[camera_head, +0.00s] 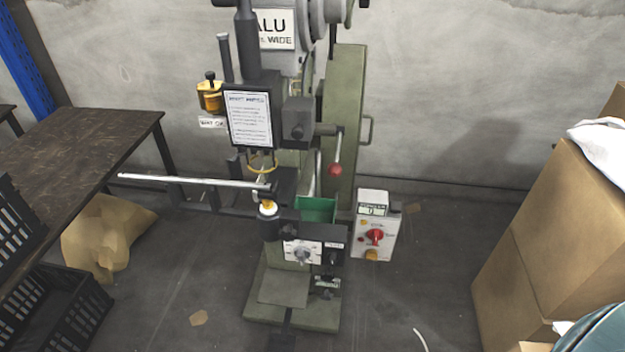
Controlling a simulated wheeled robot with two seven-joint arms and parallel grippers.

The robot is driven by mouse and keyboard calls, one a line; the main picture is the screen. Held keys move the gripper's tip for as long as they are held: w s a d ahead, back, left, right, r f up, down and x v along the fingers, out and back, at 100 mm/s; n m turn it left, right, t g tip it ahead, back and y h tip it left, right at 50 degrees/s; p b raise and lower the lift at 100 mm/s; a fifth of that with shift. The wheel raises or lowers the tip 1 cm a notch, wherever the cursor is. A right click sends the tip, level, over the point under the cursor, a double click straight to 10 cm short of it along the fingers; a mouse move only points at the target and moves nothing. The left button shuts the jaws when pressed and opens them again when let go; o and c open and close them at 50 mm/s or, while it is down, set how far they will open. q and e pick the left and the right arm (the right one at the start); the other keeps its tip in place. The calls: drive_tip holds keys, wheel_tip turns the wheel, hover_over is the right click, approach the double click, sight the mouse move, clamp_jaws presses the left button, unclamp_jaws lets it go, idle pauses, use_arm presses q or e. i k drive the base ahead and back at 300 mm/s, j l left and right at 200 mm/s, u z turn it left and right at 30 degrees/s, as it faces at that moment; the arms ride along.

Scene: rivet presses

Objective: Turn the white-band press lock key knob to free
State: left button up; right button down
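A green-grey rivet press (343,130) stands in the middle, with a sign (273,29) reading "ALU" and "WIDE". I cannot make out a clear white band on it. A silver-grey round knob (302,254) sits on a white plate at the press front. A white control box (366,250) at its right carries a red knob (375,237), a small display and a yellow-orange button below. I cannot tell which knob is the lock key knob, and labels are too small to read. Neither gripper is in view.
A long pale bar (190,181) sticks out leftward from the press. A red-ball lever (336,169) hangs at its right. A dark table (80,150), a paper sack (100,236) and black crates (60,300) are left. Cardboard boxes (545,240) stand right. Floor before the boxes is mostly free.

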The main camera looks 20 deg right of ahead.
sight(371, 255)
drive_tip(key=z, duration=1.2)
